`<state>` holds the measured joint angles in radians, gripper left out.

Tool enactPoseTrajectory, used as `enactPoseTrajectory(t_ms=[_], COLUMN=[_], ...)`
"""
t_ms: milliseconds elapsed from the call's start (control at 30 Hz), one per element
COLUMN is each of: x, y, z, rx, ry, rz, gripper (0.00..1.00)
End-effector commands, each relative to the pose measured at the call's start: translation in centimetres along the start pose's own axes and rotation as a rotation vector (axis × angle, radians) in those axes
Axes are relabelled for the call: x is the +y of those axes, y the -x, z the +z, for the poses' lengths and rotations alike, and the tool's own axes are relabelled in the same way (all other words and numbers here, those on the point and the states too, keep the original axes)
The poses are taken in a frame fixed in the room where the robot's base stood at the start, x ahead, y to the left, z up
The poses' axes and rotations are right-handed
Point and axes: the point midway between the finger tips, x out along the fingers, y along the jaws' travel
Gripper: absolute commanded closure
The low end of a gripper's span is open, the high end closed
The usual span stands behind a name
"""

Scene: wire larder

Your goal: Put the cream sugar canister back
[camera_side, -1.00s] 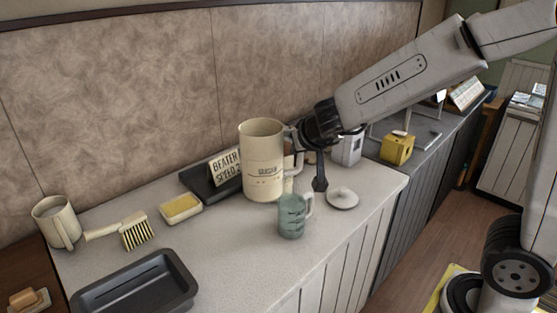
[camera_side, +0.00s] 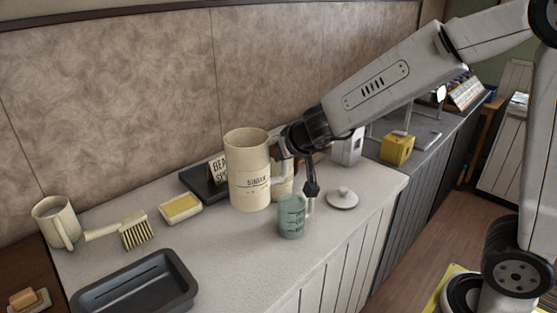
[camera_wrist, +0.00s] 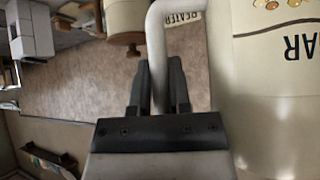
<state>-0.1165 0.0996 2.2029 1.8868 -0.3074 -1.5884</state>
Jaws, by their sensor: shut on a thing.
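The cream sugar canister (camera_side: 247,178) is a tall, open-topped cylinder with dark lettering. In the side view it is upright over the middle of the counter. My gripper (camera_side: 284,146) is at its right side, shut on its handle. In the wrist view the canister (camera_wrist: 275,120) fills the right side, with "AR" upside down. Its pale handle (camera_wrist: 158,50) runs between the fingers of my gripper (camera_wrist: 160,85). I cannot tell whether the canister's base touches the counter.
Behind the canister are a "BEATER" sign (camera_side: 217,170) and a cream vessel (camera_side: 283,182), both partly hidden. A yellow dish (camera_side: 180,208), brush (camera_side: 135,232), mug (camera_side: 56,222) and black tray (camera_side: 135,284) lie left.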

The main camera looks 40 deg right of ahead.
Motion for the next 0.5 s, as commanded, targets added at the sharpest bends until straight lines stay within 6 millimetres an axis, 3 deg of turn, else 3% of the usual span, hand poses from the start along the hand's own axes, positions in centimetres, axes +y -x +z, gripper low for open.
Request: enactPoseTrajectory(t_ms=[167, 500], x=[-0.7, -2.1], y=[1.1, 4.6], z=[1.1, 5.4], rx=[-0.001, -0.005], ry=[-0.009, -0.045], rz=[0.004, 0.036], gripper=[1.00, 1.00])
